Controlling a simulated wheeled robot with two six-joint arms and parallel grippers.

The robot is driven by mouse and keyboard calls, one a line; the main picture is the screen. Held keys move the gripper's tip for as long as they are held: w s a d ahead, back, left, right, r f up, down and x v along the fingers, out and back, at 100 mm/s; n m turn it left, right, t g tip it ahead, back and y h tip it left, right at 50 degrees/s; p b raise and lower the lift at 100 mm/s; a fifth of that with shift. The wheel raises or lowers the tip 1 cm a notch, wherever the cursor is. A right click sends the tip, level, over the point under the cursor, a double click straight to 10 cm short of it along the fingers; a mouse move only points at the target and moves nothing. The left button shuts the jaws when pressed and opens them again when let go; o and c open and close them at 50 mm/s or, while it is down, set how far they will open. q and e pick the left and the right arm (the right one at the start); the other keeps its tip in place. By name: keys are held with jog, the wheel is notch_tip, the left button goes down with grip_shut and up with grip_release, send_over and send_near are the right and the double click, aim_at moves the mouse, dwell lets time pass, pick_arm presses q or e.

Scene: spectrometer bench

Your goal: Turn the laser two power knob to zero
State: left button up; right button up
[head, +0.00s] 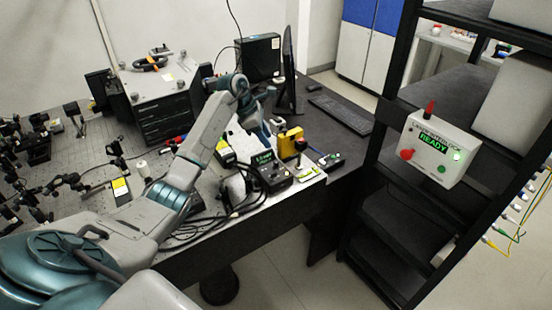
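A small black controller box (271,174) with a lit green display sits near the front edge of the bench. It looks like a laser power unit, but its label and knob are too small to read, so I cannot tell whether it is laser two. My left arm reaches over the bench from the left and bends down at the wrist. My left gripper (266,138) is just behind the box, apart from it as far as I can see. Its fingertips are too small and partly hidden to tell open from shut. My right gripper is out of view.
A yellow device (290,142) stands right behind the box, close to the gripper. Black cables (205,225) loop left of the box. A monitor (289,72) and keyboard (340,115) are farther back. A rack with an interlock box (438,150) reading READY stands at the right.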

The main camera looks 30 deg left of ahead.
aim_at(276, 162)
pick_arm(q)
jog(key=shift+g, duration=0.3)
jog(key=p+x, duration=0.1)
jog(key=x, duration=0.2)
jog(key=p+x, duration=0.2)
jog(key=a+p+x, duration=0.1)
jog(key=x, duration=0.2)
jog(key=shift+s+d+f+p, duration=0.1)
jog(key=shift+s+f+p, duration=0.1)
jog(key=shift+f+p, duration=0.3)
jog(key=shift+w+d+f+y, duration=0.15)
jog(key=shift+f+y, duration=0.15)
jog(key=shift+f, duration=0.4)
grip_shut()
